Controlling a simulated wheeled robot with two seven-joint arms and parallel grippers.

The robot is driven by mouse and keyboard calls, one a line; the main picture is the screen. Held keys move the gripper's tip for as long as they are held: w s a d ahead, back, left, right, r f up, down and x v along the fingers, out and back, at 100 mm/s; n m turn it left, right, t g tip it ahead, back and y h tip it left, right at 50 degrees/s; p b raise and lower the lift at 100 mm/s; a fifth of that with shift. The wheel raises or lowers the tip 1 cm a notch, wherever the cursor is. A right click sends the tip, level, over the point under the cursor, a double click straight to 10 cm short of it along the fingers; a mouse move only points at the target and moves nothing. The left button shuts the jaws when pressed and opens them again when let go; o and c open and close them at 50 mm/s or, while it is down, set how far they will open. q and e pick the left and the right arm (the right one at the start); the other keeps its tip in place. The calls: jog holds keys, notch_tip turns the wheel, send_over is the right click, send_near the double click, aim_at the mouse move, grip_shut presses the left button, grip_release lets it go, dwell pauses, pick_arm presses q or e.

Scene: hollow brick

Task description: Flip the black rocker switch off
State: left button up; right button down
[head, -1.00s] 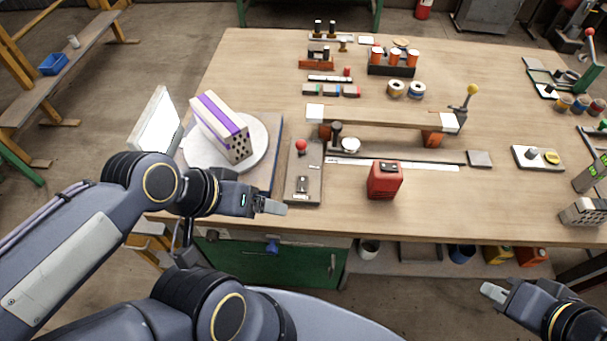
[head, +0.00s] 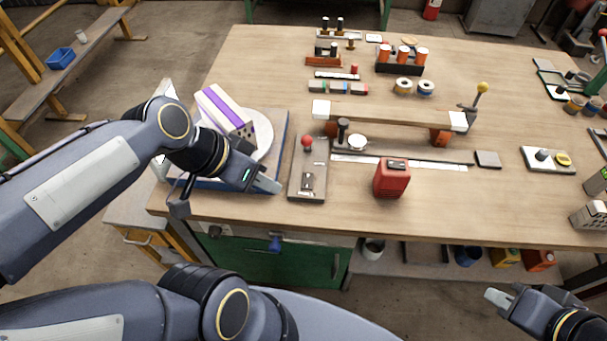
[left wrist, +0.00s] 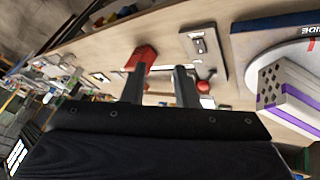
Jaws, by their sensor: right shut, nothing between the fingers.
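The black rocker switch (head: 307,181) sits on the near part of a grey panel (head: 310,194) at the table's front edge. In the left wrist view the switch (left wrist: 200,46) also shows on its panel (left wrist: 218,68), beyond my fingers. A red ball knob (head: 307,141) stands at the panel's far end. My left gripper (head: 267,185) is just left of the panel, apart from the switch. In the left wrist view its two fingers (left wrist: 160,85) stand apart with nothing between them. My right gripper (head: 499,298) is shut and empty, in front of the table at lower right.
A purple-striped hollow brick (head: 224,112) lies on a white turntable (head: 262,137) left of the panel. A red box (head: 391,178) stands to the panel's right. A raised wooden beam (head: 388,113) lies behind. The front table strip right of the red box is bare.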

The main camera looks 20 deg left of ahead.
pick_arm(q)
jog(key=w+f+m+b, duration=0.1)
jog(key=w, duration=0.1)
jog(key=w+a+f+m+h, duration=0.1)
jog(key=w+m, duration=0.1)
jog(key=w+a+f+m+g+b, duration=0.1)
jog(key=w+m, duration=0.1)
jog(key=shift+w+a+f+h+b, duration=0.15)
jog(key=shift+w+h+b, duration=0.15)
jog(key=shift+w, duration=0.05)
grip_shut()
jog(key=w+a+f+m+h+b, duration=0.1)
jog(key=w+a+f+m+b, duration=0.1)
jog(key=w+a+f+m, duration=0.2)
jog(key=w+f+m, duration=0.2)
jog(key=w+m, duration=0.1)
jog(key=w, duration=0.1)
jog(key=shift+w+a+f+m+h+b, duration=0.2)
jog(key=shift+w+a+m+h+b, duration=0.1)
jog(key=shift+h+b, duration=0.1)
